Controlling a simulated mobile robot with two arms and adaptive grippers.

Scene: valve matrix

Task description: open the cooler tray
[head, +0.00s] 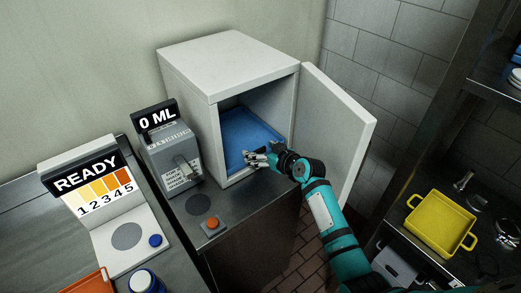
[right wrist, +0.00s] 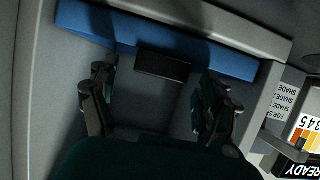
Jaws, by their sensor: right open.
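The cooler (head: 235,65) is a white box on the dark counter, and its door (head: 340,115) stands open to the right. Inside lies the blue tray (head: 243,130); in the right wrist view its blue front (right wrist: 215,55) crosses the top, with a dark block like a handle (right wrist: 163,66) at its middle. My right gripper (head: 257,159) is at the cooler's opening, by the tray's near edge. In the right wrist view my right gripper (right wrist: 158,92) is open, with its fingers on either side of the dark block, and no grip shows. My left gripper is out of view.
A grey dispenser (head: 170,155) marked "0 ML" stands left of the cooler. An orange button (head: 212,223) is on the counter in front. A "READY" shade panel (head: 95,185) is at left. A yellow tray (head: 440,223) sits on a shelf at right.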

